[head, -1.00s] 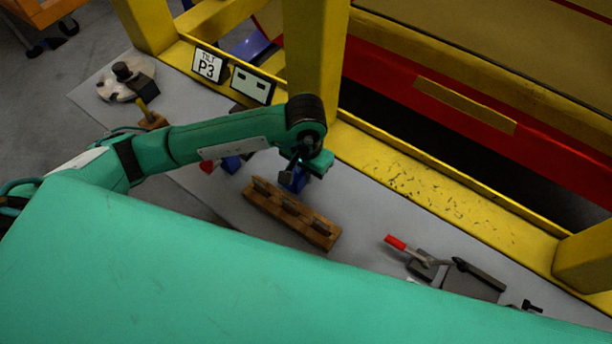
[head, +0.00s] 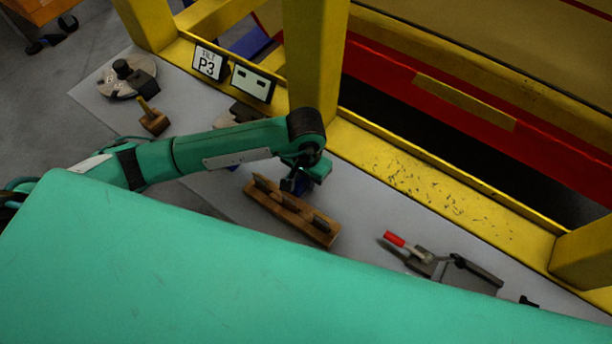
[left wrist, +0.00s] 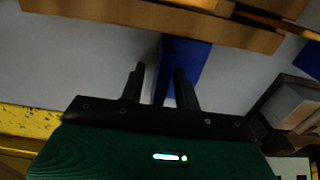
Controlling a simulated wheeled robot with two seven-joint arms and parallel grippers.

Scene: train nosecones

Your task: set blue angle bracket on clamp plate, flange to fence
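A blue angle bracket (left wrist: 183,65) stands beside a wooden block in the left wrist view. A little of its blue (head: 302,186) shows under my left gripper in the head view. My left gripper (left wrist: 160,85) has its two fingers apart. A blue face shows between the fingers, and the right-hand finger overlaps the bracket; I cannot tell whether they touch it. The clamp plate (head: 462,280) is grey, at the right of the bench, with a red-handled toggle clamp (head: 395,239) beside it. My right gripper is not in view.
The wooden block (head: 290,210) with several dark pieces lies just in front of the left gripper. A yellow post (head: 316,60) and rail (head: 430,185) bound the bench behind. A peg block (head: 154,121) and round fixture (head: 126,80) stand at left. Bench between wooden block and clamp is clear.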

